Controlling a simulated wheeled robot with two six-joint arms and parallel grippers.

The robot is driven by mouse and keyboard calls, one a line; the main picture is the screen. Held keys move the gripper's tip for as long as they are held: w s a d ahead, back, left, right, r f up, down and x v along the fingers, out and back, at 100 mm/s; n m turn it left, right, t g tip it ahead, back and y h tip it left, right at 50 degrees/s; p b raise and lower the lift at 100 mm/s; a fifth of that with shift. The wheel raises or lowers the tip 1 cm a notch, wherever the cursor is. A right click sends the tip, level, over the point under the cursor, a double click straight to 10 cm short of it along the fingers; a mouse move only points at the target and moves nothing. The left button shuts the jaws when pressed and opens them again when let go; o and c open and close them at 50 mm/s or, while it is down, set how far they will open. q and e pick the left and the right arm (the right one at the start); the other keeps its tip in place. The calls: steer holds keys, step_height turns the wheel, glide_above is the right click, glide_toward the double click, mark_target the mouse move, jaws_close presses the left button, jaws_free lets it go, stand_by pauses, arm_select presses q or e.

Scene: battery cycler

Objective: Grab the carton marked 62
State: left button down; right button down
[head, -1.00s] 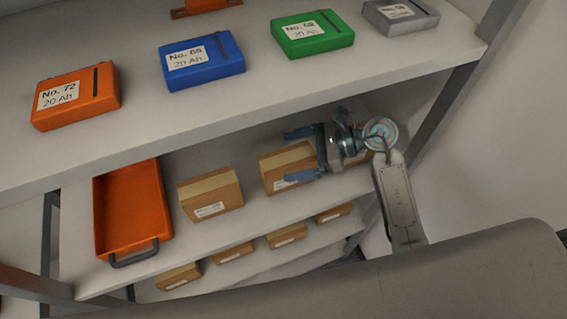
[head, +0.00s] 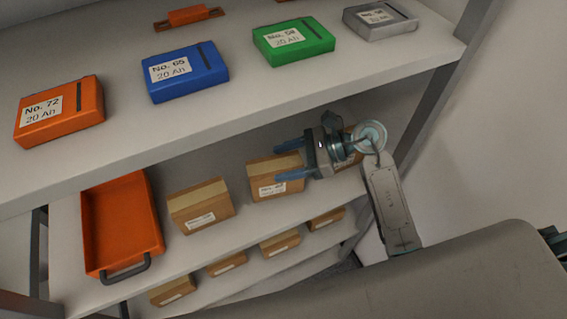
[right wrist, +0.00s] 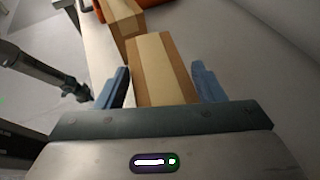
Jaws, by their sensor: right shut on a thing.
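A brown carton (head: 268,168) with a pale tape strip stands on the middle shelf; its white label is too small to read surely. My right gripper (head: 286,161) reaches in from the right and is shut on this carton, one blue finger on each side. In the right wrist view the carton (right wrist: 160,68) lies between the two fingers (right wrist: 163,86). It appears to rest at shelf level. Another carton (head: 201,205) stands to its left, its label also unreadable. A further carton (head: 347,157) is partly hidden behind my right gripper. My left gripper is not in view.
An orange tray (head: 122,225) lies left of the cartons. The upper shelf (head: 215,125) overhangs them and holds orange, blue, green and grey battery packs. Several more cartons (head: 281,243) stand on the shelf below. A grey upright (head: 445,100) stands at right.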

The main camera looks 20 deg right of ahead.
steer(key=shift+r, duration=0.15)
step_height(320, 180, up, 2)
steer(key=shift+d+r+b, duration=0.1)
steer(key=shift+d+b, duration=0.05)
steer(key=shift+b, duration=0.9)
steer(key=s+a+r, duration=0.2)
steer(key=s+a, duration=0.1)
steer(key=s, duration=1.2)
steer(key=shift+s+a, duration=0.15)
steer(key=shift+s, duration=0.2)
